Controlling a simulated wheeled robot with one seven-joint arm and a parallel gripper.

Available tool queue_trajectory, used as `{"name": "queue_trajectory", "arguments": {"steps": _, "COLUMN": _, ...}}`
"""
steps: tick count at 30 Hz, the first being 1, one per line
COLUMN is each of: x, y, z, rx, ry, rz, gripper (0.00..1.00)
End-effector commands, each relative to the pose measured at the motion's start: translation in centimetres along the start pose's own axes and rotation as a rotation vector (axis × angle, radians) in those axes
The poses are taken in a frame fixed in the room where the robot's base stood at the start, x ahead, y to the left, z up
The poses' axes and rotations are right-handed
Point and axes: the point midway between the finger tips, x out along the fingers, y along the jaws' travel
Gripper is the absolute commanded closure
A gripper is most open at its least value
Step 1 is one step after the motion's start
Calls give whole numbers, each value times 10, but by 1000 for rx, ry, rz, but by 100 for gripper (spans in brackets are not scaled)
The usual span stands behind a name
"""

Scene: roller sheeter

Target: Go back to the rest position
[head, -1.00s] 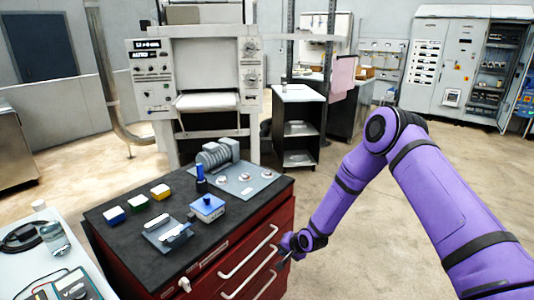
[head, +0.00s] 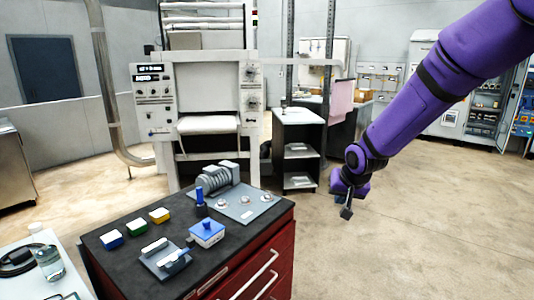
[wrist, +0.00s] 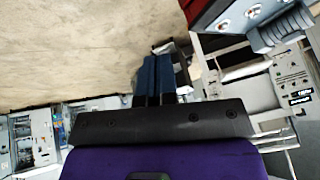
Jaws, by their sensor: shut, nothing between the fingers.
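My gripper (head: 346,212) hangs at the end of my purple arm, right of the red cabinet (head: 270,262) and clear of it, over open floor. Its fingers also show in the wrist view (wrist: 158,76), close together with nothing between them. The cabinet's black top (head: 140,255) bears the work items and is not touched by my gripper. In the wrist view a corner of the red cabinet (wrist: 203,10) shows at the top right.
The roller sheeter (head: 205,90) stands behind the cabinet. A dark shelf stand (head: 297,150) is behind my gripper. A white table (head: 55,285) is at the lower left. The floor (head: 420,230) at the right is free.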

Motion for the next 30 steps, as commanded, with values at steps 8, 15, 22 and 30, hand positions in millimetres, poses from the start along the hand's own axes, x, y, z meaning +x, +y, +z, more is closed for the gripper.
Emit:
{"name": "queue_trajectory", "arguments": {"steps": 8, "x": -105, "y": 28, "z": 14, "rx": -47, "ry": 13, "rz": 74, "gripper": 100}}
{"name": "queue_trajectory", "arguments": {"steps": 15, "x": -182, "y": 50, "z": 46, "rx": -75, "ry": 7, "rz": 117, "gripper": 100}}
{"name": "queue_trajectory", "arguments": {"steps": 22, "x": -246, "y": 69, "z": 90, "rx": -95, "ry": -4, "rz": 136, "gripper": 100}}
{"name": "queue_trajectory", "arguments": {"steps": 30, "x": -304, "y": 87, "z": 153, "rx": -120, "ry": -21, "rz": 129, "gripper": 100}}
